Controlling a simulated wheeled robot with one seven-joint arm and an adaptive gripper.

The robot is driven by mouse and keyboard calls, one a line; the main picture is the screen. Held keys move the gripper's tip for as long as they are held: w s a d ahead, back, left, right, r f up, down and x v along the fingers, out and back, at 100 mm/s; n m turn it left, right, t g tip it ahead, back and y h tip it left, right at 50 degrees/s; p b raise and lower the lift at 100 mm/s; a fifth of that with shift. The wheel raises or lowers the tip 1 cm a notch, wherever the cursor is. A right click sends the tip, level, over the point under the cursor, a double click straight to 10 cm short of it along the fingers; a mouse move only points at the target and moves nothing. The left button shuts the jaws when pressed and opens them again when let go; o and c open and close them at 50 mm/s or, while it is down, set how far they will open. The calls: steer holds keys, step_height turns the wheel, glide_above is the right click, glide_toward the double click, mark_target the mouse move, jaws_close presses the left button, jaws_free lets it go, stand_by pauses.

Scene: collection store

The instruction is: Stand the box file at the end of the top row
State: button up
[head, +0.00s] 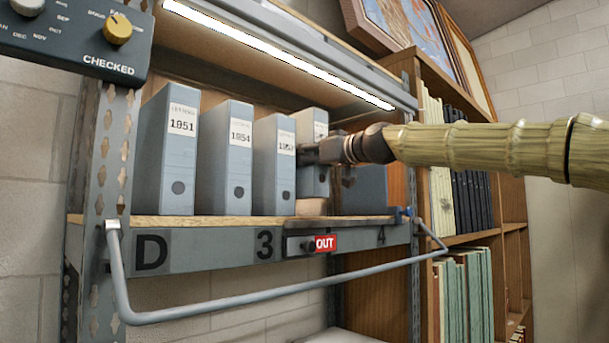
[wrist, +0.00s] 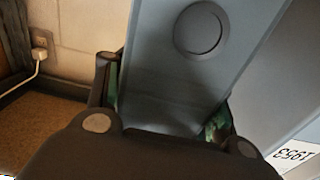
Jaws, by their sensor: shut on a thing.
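My gripper (head: 318,152) is shut on a grey box file (head: 311,122), the rightmost of the row on the top shelf. In the wrist view, my gripper (wrist: 165,105) has a finger on each side of the held file (wrist: 185,65), whose round finger hole shows. In the head view the held file looks upright, its label partly hidden by my gripper. Its lower edge appears above the shelf board (head: 240,221), with a tan patch below it; contact with the board is unclear. To its left stand box files 1951 (head: 170,150), 1954 (head: 228,160) and 1953 (head: 274,165).
A dark blue-grey block (head: 366,190) stands right of the held file, partly hidden. A lit strip (head: 280,55) hangs above. A wooden bookcase (head: 465,240) stands right.

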mark_target(306, 176)
steer(key=shift+f+p, duration=0.8)
steer(key=shift+f, duration=1.35)
steer(key=shift+a+f, duration=0.1)
steer(key=shift+f, duration=0.05)
steer(key=o, duration=1.6)
steer(key=shift+c, duration=0.2)
